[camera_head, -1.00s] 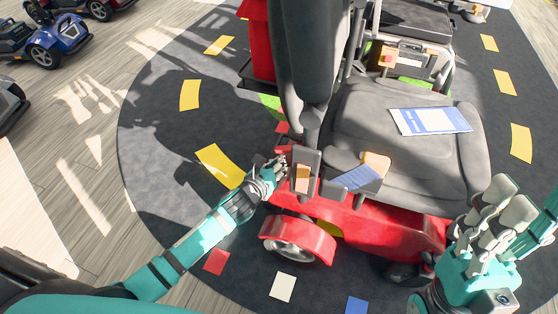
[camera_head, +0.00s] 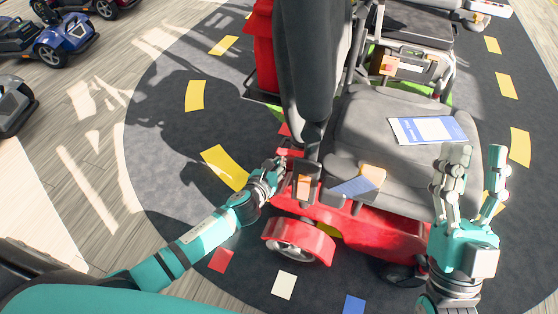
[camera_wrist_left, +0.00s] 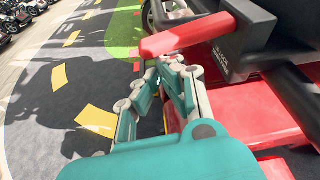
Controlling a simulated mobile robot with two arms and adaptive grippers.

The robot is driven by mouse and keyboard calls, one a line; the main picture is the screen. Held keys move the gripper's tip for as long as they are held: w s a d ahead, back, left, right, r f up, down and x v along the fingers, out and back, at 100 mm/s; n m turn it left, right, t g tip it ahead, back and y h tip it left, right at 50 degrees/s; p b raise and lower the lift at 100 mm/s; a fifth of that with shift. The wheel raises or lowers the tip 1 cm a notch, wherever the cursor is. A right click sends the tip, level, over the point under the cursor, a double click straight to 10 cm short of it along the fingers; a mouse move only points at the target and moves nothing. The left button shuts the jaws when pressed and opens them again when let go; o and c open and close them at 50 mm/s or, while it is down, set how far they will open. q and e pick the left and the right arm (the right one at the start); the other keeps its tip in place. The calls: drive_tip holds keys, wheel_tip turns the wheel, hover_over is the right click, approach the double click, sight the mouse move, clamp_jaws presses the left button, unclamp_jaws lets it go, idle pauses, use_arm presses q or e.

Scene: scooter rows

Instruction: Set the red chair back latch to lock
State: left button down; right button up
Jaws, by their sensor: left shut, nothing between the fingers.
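The red latch lever (camera_wrist_left: 190,36) sticks out to the left from a black block with white print (camera_wrist_left: 228,55) in the left wrist view. The print is too small to read surely. My left gripper (camera_wrist_left: 168,66) is shut and empty, its fingertips just under the lever; whether they touch it I cannot tell. In the head view my left gripper (camera_head: 279,164) is at the lower rear of the scooter chair, beside the foot of the dark chair back (camera_head: 312,75). The lever is hard to make out there. My right gripper (camera_head: 474,155) is open and empty, fingers upward, in front of the seat's right side.
The grey seat (camera_head: 368,122) carries a blue and white card (camera_head: 428,130). An armrest with a blue striped pad (camera_head: 352,187) is close right of my left gripper. The red body and rear wheel (camera_head: 298,240) lie below. Open floor is to the left.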

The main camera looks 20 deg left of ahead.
sight(278, 154)
use_arm(q)
drive_tip(key=shift+a+r+m+y+p, duration=0.15)
drive_tip(key=shift+r+m+y+p, duration=0.15)
drive_tip(key=shift+r+p, duration=0.35)
drive_tip(key=shift+a+r+m+p, duration=0.15)
drive_tip(key=shift+m+p, duration=0.35)
drive_tip(key=shift+p, duration=0.45)
use_arm(e)
drive_tip(key=w+f+g+h, duration=0.1)
drive_tip(key=w+f+g, duration=0.1)
drive_tip(key=f+g, duration=0.2)
drive_tip(key=w+f+g+h, duration=0.2)
drive_tip(key=f+g, duration=0.3)
drive_tip(key=f, duration=0.3)
drive_tip(key=shift+w+d+f+h, duration=0.2)
drive_tip(key=shift+w+f+h, duration=0.15)
drive_tip(key=shift+w, duration=0.5)
drive_tip(key=shift+f, duration=0.2)
